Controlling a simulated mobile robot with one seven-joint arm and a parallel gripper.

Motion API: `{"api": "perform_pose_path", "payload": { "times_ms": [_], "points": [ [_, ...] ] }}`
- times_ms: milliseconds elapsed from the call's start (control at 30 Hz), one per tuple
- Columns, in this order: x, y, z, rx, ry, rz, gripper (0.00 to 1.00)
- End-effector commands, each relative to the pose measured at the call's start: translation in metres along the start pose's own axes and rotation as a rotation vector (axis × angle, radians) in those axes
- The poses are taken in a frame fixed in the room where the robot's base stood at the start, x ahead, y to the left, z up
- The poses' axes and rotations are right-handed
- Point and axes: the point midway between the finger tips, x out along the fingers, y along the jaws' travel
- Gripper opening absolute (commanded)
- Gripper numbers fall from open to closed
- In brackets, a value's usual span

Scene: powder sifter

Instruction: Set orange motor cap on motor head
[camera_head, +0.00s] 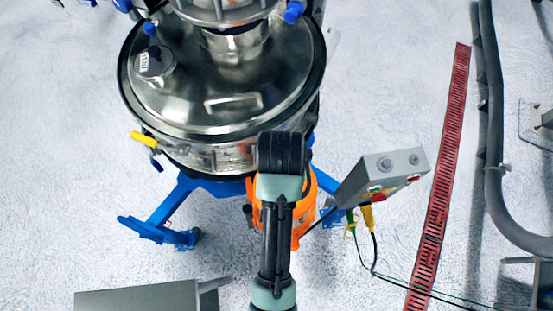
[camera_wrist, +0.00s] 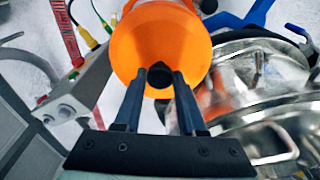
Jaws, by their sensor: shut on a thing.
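The orange motor cap (camera_wrist: 165,38) fills the upper middle of the wrist view as a wide round shell. My gripper (camera_wrist: 160,78) is shut on it, with both fingers close together at a dark knob or opening near its lower edge. In the head view the orange cap (camera_head: 303,212) shows partly behind my arm, low at the front right of the steel sifter. My fingertips are hidden there. The motor head is not clearly visible, so I cannot tell whether the cap touches it.
The steel sifter (camera_head: 225,85) stands on blue legs (camera_head: 158,228) at the upper left. A grey control box (camera_head: 383,172) with buttons and cables is just right of the cap. A red floor grate (camera_head: 440,185) and a grey pipe (camera_head: 495,130) run along the right.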

Motion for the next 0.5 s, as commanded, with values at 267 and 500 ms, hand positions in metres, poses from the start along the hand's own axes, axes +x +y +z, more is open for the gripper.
{"api": "perform_pose_path", "payload": {
  "times_ms": [267,500],
  "points": [
    [0.045,0.001,0.008,0.001,-0.003,0.001,0.0],
    [0.071,0.001,0.012,0.001,-0.004,0.001,0.0]
  ]
}}
